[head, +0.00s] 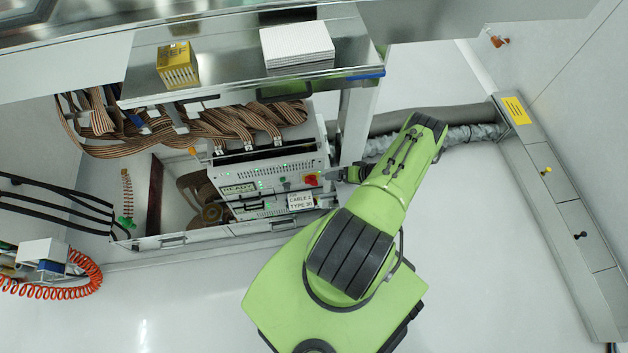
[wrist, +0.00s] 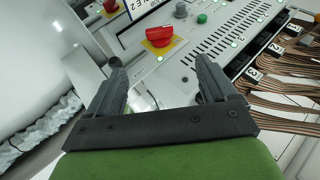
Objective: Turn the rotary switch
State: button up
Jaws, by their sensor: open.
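The rotary switch, a red knob (wrist: 159,37) on a yellow plate, sits on the white front panel of an instrument. It also shows in the head view as a small red and yellow patch (head: 311,180). My gripper (wrist: 160,63) is open and empty, its two dark fingers spread apart. In the wrist view the red knob lies beyond the fingertips, between their lines, and appears apart from them. In the head view my gripper (head: 342,174) is just right of the knob, small and partly covered by my arm.
A grey knob (wrist: 180,11) and a green button (wrist: 202,19) are beside the switch. Ribbon cables (head: 215,125) hang above the instrument (head: 265,185). A metal shelf (head: 215,85) overhangs it, with a gold block (head: 177,66) and a white block (head: 297,45) on top. The floor in front is clear.

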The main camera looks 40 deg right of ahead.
aim_at(313, 182)
jog(key=b+x, duration=0.5)
jog(key=x, duration=1)
jog(key=shift+f+b, duration=0.2)
jog(key=shift+b, duration=0.1)
jog(key=shift+c, duration=0.3)
jog(key=c, duration=1)
jog(key=shift+a, duration=0.1)
